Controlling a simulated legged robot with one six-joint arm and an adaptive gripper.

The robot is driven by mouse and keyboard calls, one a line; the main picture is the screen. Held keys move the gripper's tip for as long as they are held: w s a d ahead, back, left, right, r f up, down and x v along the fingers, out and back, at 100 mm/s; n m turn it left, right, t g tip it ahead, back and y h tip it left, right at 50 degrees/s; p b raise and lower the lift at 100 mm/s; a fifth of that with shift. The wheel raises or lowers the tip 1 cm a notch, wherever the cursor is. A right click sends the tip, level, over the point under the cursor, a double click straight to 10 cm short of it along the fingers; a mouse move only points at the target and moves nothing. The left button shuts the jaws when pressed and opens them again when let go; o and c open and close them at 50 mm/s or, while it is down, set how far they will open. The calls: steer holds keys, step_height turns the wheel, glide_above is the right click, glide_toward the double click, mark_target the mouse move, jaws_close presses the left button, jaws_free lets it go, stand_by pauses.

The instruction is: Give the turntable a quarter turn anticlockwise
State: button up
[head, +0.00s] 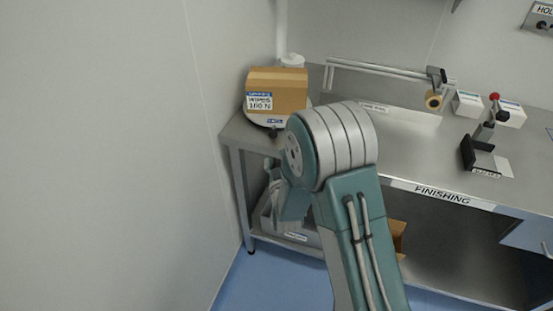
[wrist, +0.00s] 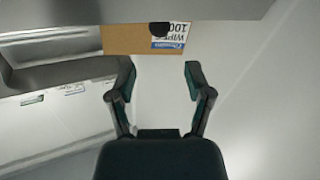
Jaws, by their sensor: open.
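The turntable (head: 257,118) is a round white disc at the left end of the steel bench in the head view, with a small label and a black knob (head: 273,133) at its front rim. A cardboard box (head: 281,92) labelled as wipes stands on it and covers most of it. The box (wrist: 128,39) and black knob (wrist: 159,29) also show in the wrist view, beyond the fingertips. My gripper (wrist: 157,76) is open and empty, its two fingers spread apart and not touching the box. In the head view my arm largely hides the gripper.
The bench (head: 400,156) carries a rail (head: 375,69), a tape roll (head: 433,100), small boxes (head: 467,103) and a black fixture with a red knob (head: 494,97) to the right. A lower shelf holds a grey bin (head: 299,236). A wall (head: 120,150) stands close on the left.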

mark_target(261, 141)
steer(key=shift+w+a+n, duration=0.1)
steer(key=shift+a+n, duration=0.1)
steer(key=shift+n, duration=0.1)
steer(key=c, duration=0.5)
steer(key=a+n, duration=0.2)
steer(key=n, duration=0.1)
steer(key=w+a+n, duration=0.1)
steer(key=a+n, duration=0.1)
steer(key=n, duration=0.1)
steer(key=a+n, duration=0.1)
steer(key=n, duration=0.2)
steer(key=shift+w+a+r+n+t+h, duration=0.3)
steer(key=shift+w+a+n+h, duration=0.05)
steer(key=shift+a+n+h, duration=0.05)
jaws_close()
steer(key=w, duration=0.3)
steer(key=w+a+n, duration=0.1)
steer(key=w, duration=0.3)
steer(key=w+n, duration=0.1)
steer(key=w, duration=0.2)
steer(key=shift+w+a+r, duration=0.15)
steer(key=shift+a+r, duration=0.2)
steer(key=d, duration=0.2)
steer(key=s, duration=0.1)
steer(key=shift+d+f, duration=0.3)
steer(key=shift+d, duration=0.1)
steer(key=shift+s+d, duration=0.1)
steer(key=shift+d, duration=0.35)
